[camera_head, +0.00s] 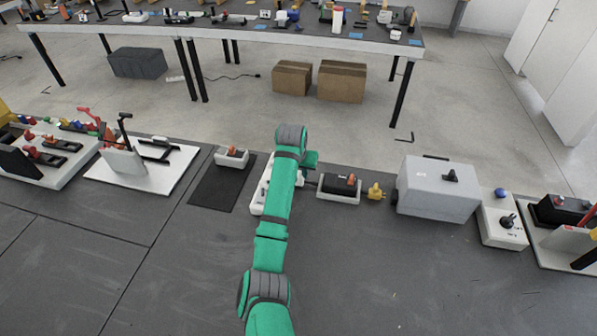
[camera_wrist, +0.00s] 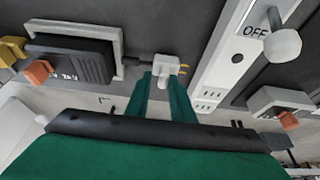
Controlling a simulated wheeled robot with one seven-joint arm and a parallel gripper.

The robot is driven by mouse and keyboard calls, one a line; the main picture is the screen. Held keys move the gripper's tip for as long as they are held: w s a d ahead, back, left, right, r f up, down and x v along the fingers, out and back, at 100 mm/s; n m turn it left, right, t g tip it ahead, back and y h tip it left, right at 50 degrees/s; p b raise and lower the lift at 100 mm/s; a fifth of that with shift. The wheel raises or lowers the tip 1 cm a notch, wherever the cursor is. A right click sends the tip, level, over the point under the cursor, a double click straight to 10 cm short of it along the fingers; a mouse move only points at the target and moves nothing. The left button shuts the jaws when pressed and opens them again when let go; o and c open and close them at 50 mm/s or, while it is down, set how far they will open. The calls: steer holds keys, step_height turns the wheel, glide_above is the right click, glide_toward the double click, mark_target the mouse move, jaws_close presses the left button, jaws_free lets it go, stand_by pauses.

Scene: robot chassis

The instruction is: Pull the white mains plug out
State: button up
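The white mains plug (camera_wrist: 166,66) shows in the wrist view with its brass pins bare and pointing right. A gap of dark table lies between the pins and the white socket strip (camera_wrist: 232,62), which has slotted outlets and a lever marked OFF. A dark cord runs left from the plug to a black device. My gripper (camera_wrist: 166,84) has its two green fingers on either side of the plug's body and appears shut on it. In the head view my arm hides the plug and most of the white strip (camera_head: 258,195).
The black device in a pale tray (camera_head: 339,188), with an orange switch, stands right of the strip. A small white box (camera_head: 232,157) stands left, behind a dark mat (camera_head: 220,190). A yellow part (camera_head: 376,191) and a grey case (camera_head: 436,188) stand farther right. The table front is clear.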

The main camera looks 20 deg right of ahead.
steer(key=shift+r, duration=0.2)
steer(key=v, duration=1)
steer(key=shift+a+r, duration=0.2)
